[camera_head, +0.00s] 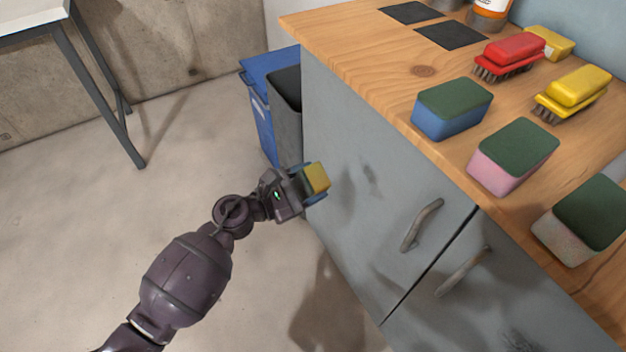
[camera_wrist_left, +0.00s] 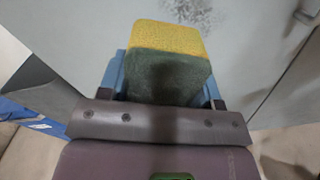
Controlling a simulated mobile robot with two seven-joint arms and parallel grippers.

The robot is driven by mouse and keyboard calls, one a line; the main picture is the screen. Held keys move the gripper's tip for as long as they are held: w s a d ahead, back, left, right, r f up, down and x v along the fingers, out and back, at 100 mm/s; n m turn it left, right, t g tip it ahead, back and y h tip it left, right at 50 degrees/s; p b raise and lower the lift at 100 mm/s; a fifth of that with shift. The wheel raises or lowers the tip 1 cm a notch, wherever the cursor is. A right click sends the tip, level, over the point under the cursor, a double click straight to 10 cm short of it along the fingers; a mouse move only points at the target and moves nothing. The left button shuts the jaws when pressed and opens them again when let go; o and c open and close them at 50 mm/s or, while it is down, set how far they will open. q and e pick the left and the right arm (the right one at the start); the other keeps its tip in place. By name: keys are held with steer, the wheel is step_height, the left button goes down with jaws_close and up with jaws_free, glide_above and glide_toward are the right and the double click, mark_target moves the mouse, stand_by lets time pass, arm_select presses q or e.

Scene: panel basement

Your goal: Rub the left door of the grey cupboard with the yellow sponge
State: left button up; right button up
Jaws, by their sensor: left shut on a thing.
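The yellow sponge (camera_head: 318,177) has a dark green scouring side, which shows in the wrist view (camera_wrist_left: 170,37). My left gripper (camera_head: 309,183) is shut on it, with blue fingers on both sides. The sponge is in front of the left part of the grey cupboard's (camera_head: 345,130) left door (camera_head: 375,225). I cannot tell whether it touches the door. Dark smudges (camera_head: 370,182) mark this door, and a speckled smudge (camera_wrist_left: 192,12) shows just beyond the sponge in the wrist view. The door handle (camera_head: 421,226) is to the right. My right gripper is not in view.
The wooden worktop (camera_head: 350,45) holds a blue sponge (camera_head: 450,112), a pink sponge (camera_head: 500,170), a pale sponge (camera_head: 570,235), and red (camera_head: 510,55) and yellow (camera_head: 575,90) brushes. Bins (camera_head: 262,105) stand left of the cupboard. The floor in front is clear.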

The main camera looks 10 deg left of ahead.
mark_target(357, 162)
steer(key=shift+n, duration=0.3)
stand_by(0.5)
arm_select(q)
steer(key=shift+w+d, duration=0.1)
steer(key=shift+d, duration=0.1)
steer(key=x, duration=0.2)
steer(key=shift+w+d+f, duration=0.1)
steer(key=shift+w+d, duration=0.05)
steer(key=shift+d, duration=0.1)
steer(key=shift+b+x, duration=0.35)
steer(key=shift+x, duration=1.05)
steer(key=shift+w+d, duration=0.4)
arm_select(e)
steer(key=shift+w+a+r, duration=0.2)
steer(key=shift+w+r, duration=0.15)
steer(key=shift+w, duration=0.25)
arm_select(q)
steer(key=shift+w+d, duration=0.2)
steer(key=shift+d, duration=0.1)
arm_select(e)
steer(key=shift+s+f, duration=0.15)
arm_select(q)
steer(key=shift+w+d, duration=0.35)
steer(key=shift+d, duration=0.15)
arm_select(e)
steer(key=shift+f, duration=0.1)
